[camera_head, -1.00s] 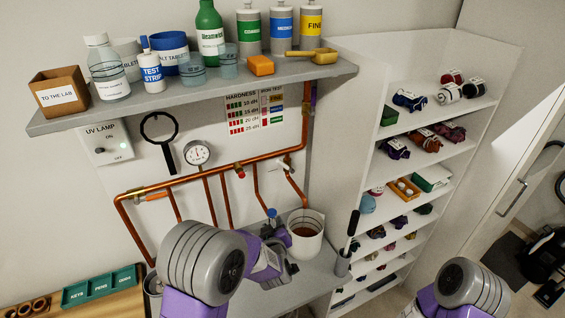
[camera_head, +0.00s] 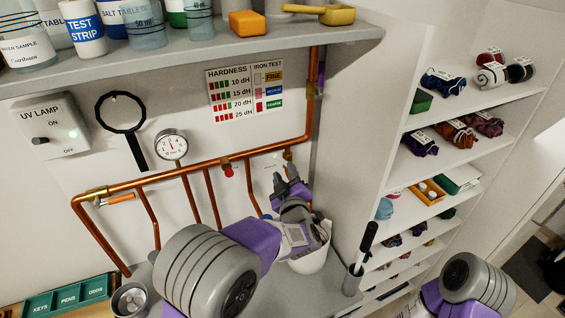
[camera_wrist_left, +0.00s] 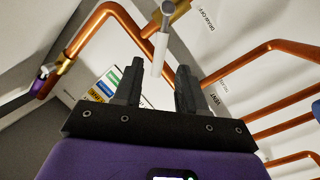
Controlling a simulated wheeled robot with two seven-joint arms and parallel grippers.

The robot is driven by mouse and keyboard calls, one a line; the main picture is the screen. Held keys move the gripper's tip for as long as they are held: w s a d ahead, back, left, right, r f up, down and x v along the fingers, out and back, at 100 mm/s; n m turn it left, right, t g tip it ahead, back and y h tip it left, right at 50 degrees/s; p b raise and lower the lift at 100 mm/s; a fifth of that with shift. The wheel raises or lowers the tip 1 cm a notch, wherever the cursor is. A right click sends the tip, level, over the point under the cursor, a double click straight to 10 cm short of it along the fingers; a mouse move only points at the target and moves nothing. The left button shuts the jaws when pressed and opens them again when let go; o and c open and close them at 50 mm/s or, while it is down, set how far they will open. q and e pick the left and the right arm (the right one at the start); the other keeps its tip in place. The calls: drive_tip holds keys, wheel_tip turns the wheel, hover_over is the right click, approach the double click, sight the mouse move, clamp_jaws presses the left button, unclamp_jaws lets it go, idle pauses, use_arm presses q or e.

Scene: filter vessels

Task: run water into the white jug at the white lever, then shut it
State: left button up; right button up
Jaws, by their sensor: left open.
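The white jug (camera_head: 312,262) stands on the grey bench below the copper pipes. My left arm covers much of it, and its inside is hidden. My left gripper (camera_head: 288,172) is open in front of the pipes, above the jug. The white lever (camera_wrist_left: 160,52) shows in the left wrist view, hanging from a valve beside the label "DRAW OFF". It lies between the fingertips of my left gripper (camera_wrist_left: 158,72), with gaps visible at the sides. In the head view the gripper hides the lever. Only a part of my right arm shows at lower right, without its gripper.
Copper pipes (camera_head: 205,163) with a gauge (camera_head: 171,145) and a red-tipped valve (camera_head: 228,170) run along the wall. A shelf (camera_head: 200,52) with bottles is above. A dark-handled tool in a grey holder (camera_head: 352,280) stands right of the jug. White shelving (camera_head: 400,165) stands further right.

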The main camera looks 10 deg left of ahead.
sight(281, 161)
use_arm(q)
drive_tip(key=shift+w+a+r, duration=0.2)
drive_tip(key=shift+w+a, duration=0.1)
drive_tip(key=shift+w, duration=0.1)
drive_tip(key=shift+p+x, duration=0.4)
drive_tip(key=shift+x, duration=2.3)
drive_tip(key=shift+c, duration=0.3)
clamp_jaws()
